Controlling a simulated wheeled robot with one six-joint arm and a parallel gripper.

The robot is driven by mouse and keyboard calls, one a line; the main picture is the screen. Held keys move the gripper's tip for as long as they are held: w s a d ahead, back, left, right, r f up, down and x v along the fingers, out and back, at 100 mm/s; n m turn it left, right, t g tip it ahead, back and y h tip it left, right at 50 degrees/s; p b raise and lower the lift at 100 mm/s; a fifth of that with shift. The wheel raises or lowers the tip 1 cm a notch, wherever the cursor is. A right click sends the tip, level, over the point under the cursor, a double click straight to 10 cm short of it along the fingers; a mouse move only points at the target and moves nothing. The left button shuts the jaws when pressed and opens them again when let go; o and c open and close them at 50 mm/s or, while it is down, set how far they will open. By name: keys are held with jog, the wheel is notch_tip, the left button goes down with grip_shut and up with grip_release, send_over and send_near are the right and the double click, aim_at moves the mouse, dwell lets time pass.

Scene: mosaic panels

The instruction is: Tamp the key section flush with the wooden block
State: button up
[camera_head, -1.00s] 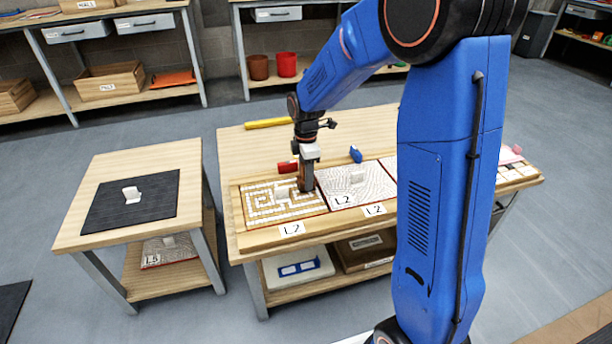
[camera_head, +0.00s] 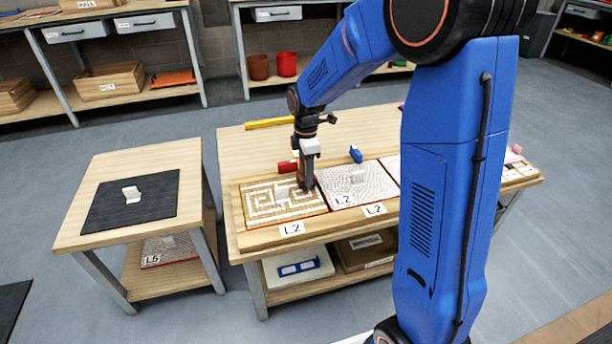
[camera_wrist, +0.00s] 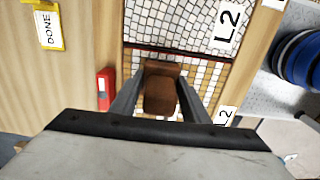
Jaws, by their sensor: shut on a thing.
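The key section (camera_head: 262,208) is a mosaic panel with a white and tan meander pattern, lying at the left of the long wooden bench. My gripper (camera_head: 306,186) points down over its right part. In the wrist view my gripper (camera_wrist: 160,98) is shut on the brown wooden block (camera_wrist: 161,92), held between the two fingers. White and tan tiles show around the block. Whether the block touches the tiles cannot be told, and the tiles beneath it are hidden.
A grey-white mosaic panel (camera_head: 338,195) lies right beside the key section. A red object (camera_head: 287,166) and a blue object (camera_head: 355,154) lie behind the panels. A side table (camera_head: 88,235) with a dark mat stands left, across a gap.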

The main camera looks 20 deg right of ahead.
jog(key=shift+r, duration=2.65)
jog(key=shift+d, duration=0.1)
